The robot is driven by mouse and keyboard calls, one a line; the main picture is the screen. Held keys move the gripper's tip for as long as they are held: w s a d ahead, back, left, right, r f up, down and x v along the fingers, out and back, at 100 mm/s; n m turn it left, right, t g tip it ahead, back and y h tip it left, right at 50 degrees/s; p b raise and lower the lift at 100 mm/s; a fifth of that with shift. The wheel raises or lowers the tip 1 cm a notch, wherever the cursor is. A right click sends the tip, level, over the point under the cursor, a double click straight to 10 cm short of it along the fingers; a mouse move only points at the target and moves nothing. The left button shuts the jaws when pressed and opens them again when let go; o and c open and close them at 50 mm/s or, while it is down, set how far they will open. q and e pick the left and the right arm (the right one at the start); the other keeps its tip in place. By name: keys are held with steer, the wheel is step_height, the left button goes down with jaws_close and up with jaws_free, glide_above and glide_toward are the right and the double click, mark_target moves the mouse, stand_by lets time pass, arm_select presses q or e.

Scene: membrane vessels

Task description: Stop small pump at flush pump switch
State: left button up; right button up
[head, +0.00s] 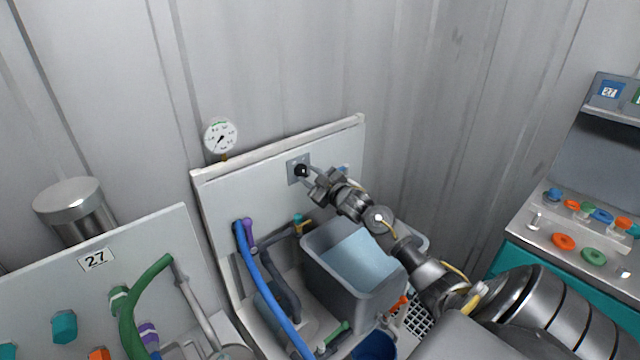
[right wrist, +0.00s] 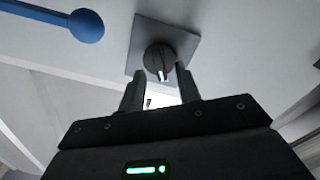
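The flush pump switch (head: 301,170) is a black rotary knob on a grey square plate, mounted on the white upright panel (head: 262,188). In the right wrist view the knob (right wrist: 159,58) has a white pointer mark directed toward the bottom of the picture. My right gripper (head: 311,175) is at the switch, its fingers pointing at the knob. In the right wrist view the two fingers (right wrist: 160,84) are apart, one on each side of the knob's lower part, with a gap between them; I cannot tell whether they touch it. My left gripper is not in view.
A grey tank (head: 345,290) with pale blue liquid stands below my right arm. A blue hose (head: 262,280) runs down the panel. A round gauge (head: 221,137) sits above the panel. A blue-knobbed lever (right wrist: 86,26) is near the switch in the right wrist view.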

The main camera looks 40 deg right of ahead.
steer(key=s+b, duration=0.1)
steer(key=s, duration=0.8)
steer(key=shift+s+a, duration=0.15)
steer(key=shift+s, duration=0.1)
